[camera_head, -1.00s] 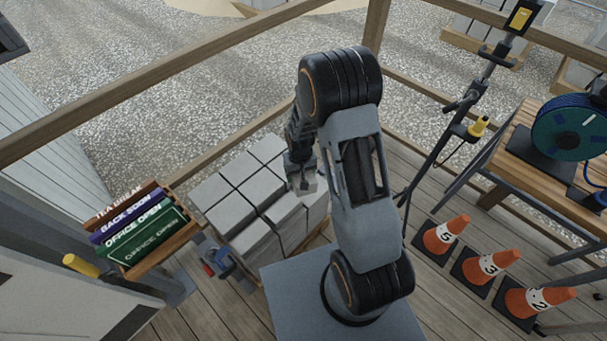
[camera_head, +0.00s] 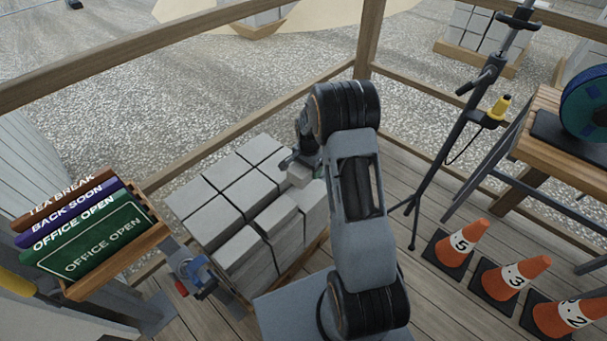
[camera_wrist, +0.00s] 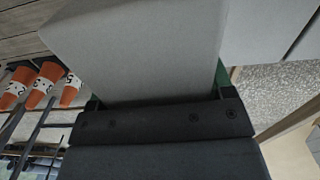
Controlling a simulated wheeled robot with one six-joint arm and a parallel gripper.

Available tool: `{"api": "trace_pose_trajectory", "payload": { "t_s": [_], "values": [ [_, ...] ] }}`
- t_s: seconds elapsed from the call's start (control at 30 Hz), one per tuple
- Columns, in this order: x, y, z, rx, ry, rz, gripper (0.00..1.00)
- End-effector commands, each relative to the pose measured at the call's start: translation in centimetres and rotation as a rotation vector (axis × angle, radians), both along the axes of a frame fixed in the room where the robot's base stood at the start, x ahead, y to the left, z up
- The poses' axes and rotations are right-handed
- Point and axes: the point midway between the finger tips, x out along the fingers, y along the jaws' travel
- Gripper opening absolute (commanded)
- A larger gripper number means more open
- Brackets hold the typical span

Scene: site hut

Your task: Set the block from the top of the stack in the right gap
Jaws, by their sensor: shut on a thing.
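The stack of grey blocks (camera_head: 232,190) stands on a wooden pallet left of my arm, with dark seams between the blocks. My gripper (camera_head: 291,170) is over the right side of the stack, shut on a grey block (camera_head: 299,177). In the wrist view the held block (camera_wrist: 135,45) fills the upper middle, between the jaws. My arm hides the right part of the stack, so I cannot tell how the gaps there lie or whether the held block touches anything.
A rack of signs (camera_head: 90,235) stands at the left. A clamp-like tool (camera_head: 196,275) is at the stack's front left. Wooden rails (camera_head: 215,157) run behind. A tripod stand (camera_head: 448,125), orange cones (camera_head: 515,278) and a wooden bench (camera_head: 535,140) are at the right.

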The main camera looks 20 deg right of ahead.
Motion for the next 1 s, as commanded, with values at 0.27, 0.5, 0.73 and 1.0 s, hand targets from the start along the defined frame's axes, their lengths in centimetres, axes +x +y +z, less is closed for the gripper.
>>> {"api": "trace_pose_trajectory", "payload": {
  "t_s": [0.27, 0.5, 0.73, 1.0],
  "values": [
    [0.3, -0.7, -0.6, 0.0, -0.004, -0.053, 0.1],
    [0.3, -0.6, -1.3, 0.0, -0.004, -0.053, 0.1],
    [0.3, -0.6, -2.6, 0.0, -0.004, -0.052, 0.1],
    [0.3, -0.6, -4.5, 0.0, -0.004, -0.052, 0.1]
  ]
}}
